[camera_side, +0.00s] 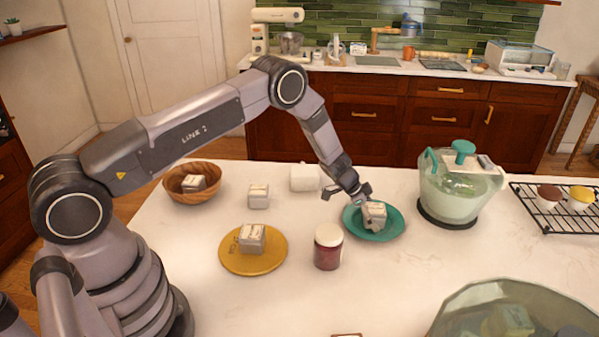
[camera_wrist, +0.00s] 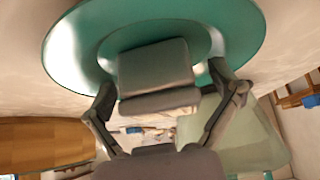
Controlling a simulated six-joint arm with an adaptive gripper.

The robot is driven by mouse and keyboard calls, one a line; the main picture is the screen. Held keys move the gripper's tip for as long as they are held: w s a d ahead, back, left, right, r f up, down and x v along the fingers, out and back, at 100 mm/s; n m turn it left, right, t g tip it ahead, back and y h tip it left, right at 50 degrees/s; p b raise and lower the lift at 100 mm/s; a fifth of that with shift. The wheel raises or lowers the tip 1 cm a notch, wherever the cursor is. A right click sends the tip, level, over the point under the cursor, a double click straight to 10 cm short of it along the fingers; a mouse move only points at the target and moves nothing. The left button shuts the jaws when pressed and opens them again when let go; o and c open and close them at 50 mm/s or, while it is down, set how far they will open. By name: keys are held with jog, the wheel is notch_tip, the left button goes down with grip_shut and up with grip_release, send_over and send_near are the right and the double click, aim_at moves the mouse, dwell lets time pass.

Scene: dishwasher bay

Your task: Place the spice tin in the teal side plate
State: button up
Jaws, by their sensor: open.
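The teal side plate (camera_side: 393,231) lies on the white counter, right of the middle in the side view. It fills the top of the wrist view (camera_wrist: 62,50). A small pale spice tin (camera_side: 375,217) is on this plate; in the wrist view the tin (camera_wrist: 155,70) sits over the plate's middle. My gripper (camera_side: 362,194) is at the tin, just above the plate. In the wrist view my gripper (camera_wrist: 168,88) has its fingers apart, one on each side of the tin. Whether the fingers touch the tin cannot be told.
Similar tins stand in a wooden bowl (camera_side: 180,172), on the counter (camera_side: 258,196) and on a mustard plate (camera_side: 254,263). A red jar (camera_side: 328,247) is left of the teal plate. A green-lidded glass container (camera_side: 455,190) is close on its right. A wire rack (camera_side: 555,213) holds cupcakes.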

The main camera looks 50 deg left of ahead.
jog(key=shift+r, duration=0.25)
jog(key=s+a+r, duration=0.1)
jog(key=s+r, duration=0.4)
jog(key=r, duration=0.7)
jog(key=s+a+r, duration=0.1)
jog(key=s+r, duration=0.3)
jog(key=r, duration=0.8)
jog(key=s+r+n, duration=0.3)
jog(key=s+r, duration=0.9)
jog(key=s, duration=0.1)
jog(key=s+a+r+n+y, duration=0.2)
jog(key=s+n, duration=0.1)
jog(key=s, duration=0.8)
jog(key=s+a+r+n+y, duration=0.2)
jog(key=s+a+n+y, duration=0.1)
jog(key=s, duration=0.8)
jog(key=shift+s+t, duration=0.15)
jog(key=shift+t, duration=0.15)
